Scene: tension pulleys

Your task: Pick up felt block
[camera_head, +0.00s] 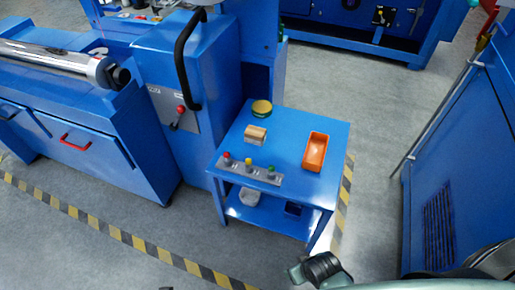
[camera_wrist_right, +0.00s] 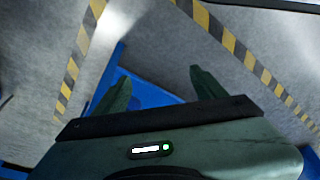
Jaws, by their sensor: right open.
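A small tan and pale block (camera_head: 256,135), which seems to be the felt block, lies on top of the blue table (camera_head: 290,123) in the head view, left of the middle. My right gripper (camera_wrist_right: 161,92) is open and empty in the right wrist view, its two dark green fingers spread apart. A dark part of my arm shows at the bottom of the head view, in front of the table and well apart from the block. The block cannot be made out in the wrist view. My left gripper is not in view.
On the table stand an orange tray (camera_head: 316,152), a round yellow-green item (camera_head: 262,108) and a button panel (camera_head: 247,172). A pale item (camera_head: 249,197) sits on the lower shelf. Blue machines stand left and right; grey floor lies clear in front and right.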

